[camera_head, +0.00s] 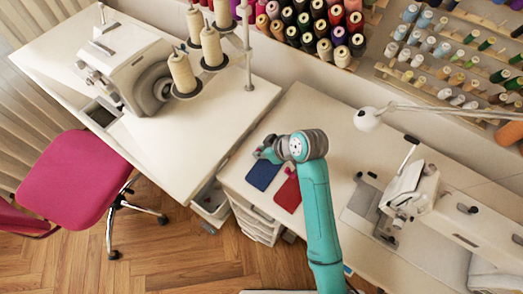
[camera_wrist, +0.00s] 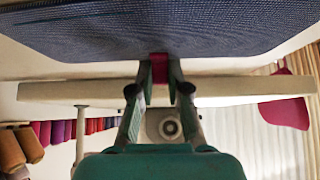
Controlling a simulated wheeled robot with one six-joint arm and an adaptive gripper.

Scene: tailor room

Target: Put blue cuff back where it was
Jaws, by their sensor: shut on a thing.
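The blue cuff (camera_head: 263,176) is a flat dark blue piece at the left end of the right-hand white table, in the head view. My gripper (camera_head: 264,153) is at its far edge. In the wrist view the woven blue cuff (camera_wrist: 160,30) fills the top of the picture. My gripper's fingertips (camera_wrist: 159,68) are shut on a small magenta tab (camera_wrist: 159,62) at the cuff's edge. I cannot tell whether the cuff touches the table or hangs just above it. A red cuff (camera_head: 288,195) lies to its right, apart from it.
The right table (camera_head: 335,140) is bare behind the cuffs. A sewing machine (camera_head: 415,190) stands at its right and a lamp (camera_head: 368,119) behind. The left table (camera_head: 215,135) carries another machine (camera_head: 150,80) and cream thread cones (camera_head: 183,73). A pink chair (camera_head: 70,178) stands left.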

